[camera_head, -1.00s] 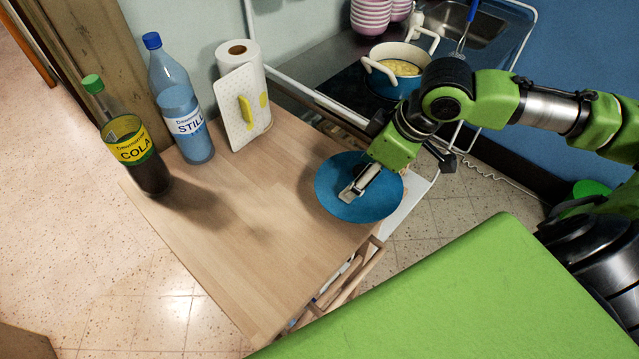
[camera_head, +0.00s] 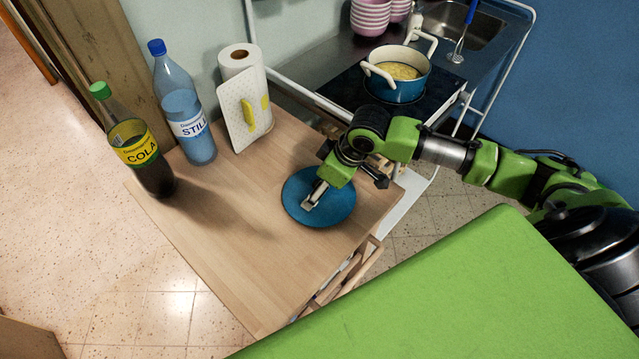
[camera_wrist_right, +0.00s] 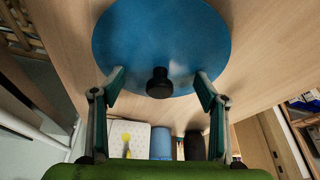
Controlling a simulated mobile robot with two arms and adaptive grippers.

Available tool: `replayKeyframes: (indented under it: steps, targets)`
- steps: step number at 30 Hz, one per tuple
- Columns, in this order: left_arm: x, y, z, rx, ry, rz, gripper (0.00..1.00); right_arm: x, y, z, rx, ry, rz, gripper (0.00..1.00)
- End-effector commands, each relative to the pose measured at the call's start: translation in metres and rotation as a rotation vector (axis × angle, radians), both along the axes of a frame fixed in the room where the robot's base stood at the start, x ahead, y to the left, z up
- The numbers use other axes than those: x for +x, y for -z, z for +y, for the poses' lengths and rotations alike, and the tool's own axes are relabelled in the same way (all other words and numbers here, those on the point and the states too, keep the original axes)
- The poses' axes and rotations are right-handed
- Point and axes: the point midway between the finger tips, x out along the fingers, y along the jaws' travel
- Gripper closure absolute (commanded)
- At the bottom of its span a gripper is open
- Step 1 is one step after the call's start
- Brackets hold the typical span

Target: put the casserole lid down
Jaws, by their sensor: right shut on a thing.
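The casserole lid (camera_head: 336,207) is a round blue disc with a dark knob, lying level over the right part of the wooden tabletop. It also shows in the right wrist view (camera_wrist_right: 160,35), with its knob (camera_wrist_right: 158,83) between the fingers. My right gripper (camera_head: 312,197) is above the lid and shut on it at the knob; its fingers (camera_wrist_right: 160,88) show on either side. I cannot tell whether the lid's underside touches the wood. The blue casserole (camera_head: 405,91), uncovered with yellow food inside, stands on the black hob. My left gripper is not in view.
The tabletop's (camera_head: 250,265) front and middle are clear. Pink bowls (camera_head: 371,15) stand near the sink.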

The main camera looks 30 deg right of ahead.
Motion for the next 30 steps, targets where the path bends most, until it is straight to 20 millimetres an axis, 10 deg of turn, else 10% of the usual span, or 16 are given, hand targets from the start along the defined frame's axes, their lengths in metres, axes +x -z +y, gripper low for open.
replayKeyframes:
  steps: [12,13,14,30]
  targets:
    - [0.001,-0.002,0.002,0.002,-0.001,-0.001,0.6,0.0,0.007,0.0,0.001,-0.001,-0.003,0.59]
    - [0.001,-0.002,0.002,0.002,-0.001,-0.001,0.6,0.0,0.007,0.0,0.0,-0.001,-0.002,0.25]
    - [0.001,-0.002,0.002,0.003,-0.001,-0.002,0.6,0.0,0.007,0.0,0.0,-0.001,-0.002,0.17]
    - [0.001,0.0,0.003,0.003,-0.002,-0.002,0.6,-0.004,-0.011,-0.004,0.0,0.0,-0.005,0.16]
